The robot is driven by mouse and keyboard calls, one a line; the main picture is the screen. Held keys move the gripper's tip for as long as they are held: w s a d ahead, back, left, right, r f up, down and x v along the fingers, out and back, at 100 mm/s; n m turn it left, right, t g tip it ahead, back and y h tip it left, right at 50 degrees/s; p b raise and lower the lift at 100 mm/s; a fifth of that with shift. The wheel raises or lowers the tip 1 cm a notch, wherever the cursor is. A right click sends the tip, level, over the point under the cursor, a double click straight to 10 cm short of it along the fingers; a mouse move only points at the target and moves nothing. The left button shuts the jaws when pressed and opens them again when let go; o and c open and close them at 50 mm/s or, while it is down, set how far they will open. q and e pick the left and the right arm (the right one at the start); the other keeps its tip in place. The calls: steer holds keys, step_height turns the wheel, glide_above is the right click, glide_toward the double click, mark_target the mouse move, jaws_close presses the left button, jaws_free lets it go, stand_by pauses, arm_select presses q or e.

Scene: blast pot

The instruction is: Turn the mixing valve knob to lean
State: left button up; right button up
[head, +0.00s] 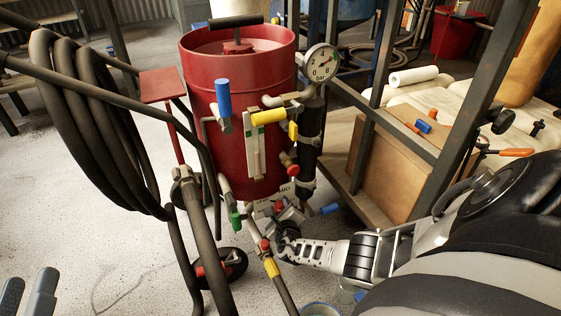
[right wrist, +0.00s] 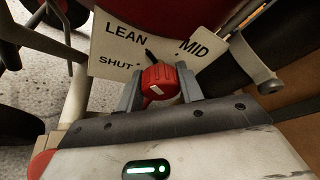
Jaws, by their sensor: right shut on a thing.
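The mixing valve knob (right wrist: 160,80) is red with a white mark, seen in the right wrist view. A white label plate (right wrist: 115,45) behind it reads LEAN at upper left, MID at upper right and SHUT lower left. A thin dark pointer beside the knob points up, between LEAN and MID. My right gripper (right wrist: 159,88) has a finger on each side of the knob and is shut on it. In the head view my right gripper (head: 287,232) is low in front of the red pot (head: 250,150), and the knob is hard to make out. My left gripper (head: 28,285) is empty, its fingers apart.
Black hoses (head: 85,120) hang on the left. A pressure gauge (head: 320,63), a blue-handled valve (head: 223,98) and a yellow-handled valve (head: 268,117) are above my right gripper. A metal frame (head: 455,130) stands at right. The floor at lower left is mostly clear.

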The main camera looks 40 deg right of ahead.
arm_select(q)
steer(key=shift+r, duration=0.25)
arm_select(e)
steer(key=shift+f, duration=0.1)
steer(key=o, duration=1)
